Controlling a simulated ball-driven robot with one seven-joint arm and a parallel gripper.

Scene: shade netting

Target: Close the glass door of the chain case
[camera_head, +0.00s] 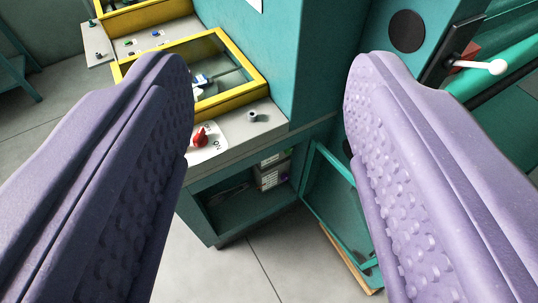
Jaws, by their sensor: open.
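My gripper (268,95) is open and empty, its two purple fingers large at the left and right of the view. Beyond and below it, the teal-framed glass door (343,222) stands swung open at the lower right of a low teal case (204,228). The right finger covers part of the door's right side. The case's opening shows a dark interior with a few small boxes (271,176) at its right. The fingers do not appear to touch the door.
A yellow-framed glazed panel (235,101) and a red knob (200,137) are on the grey top above the case. A tall teal cabinet (262,55) rises behind. A white-tipped lever (484,67) juts out at upper right. Grey floor (250,265) is clear below.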

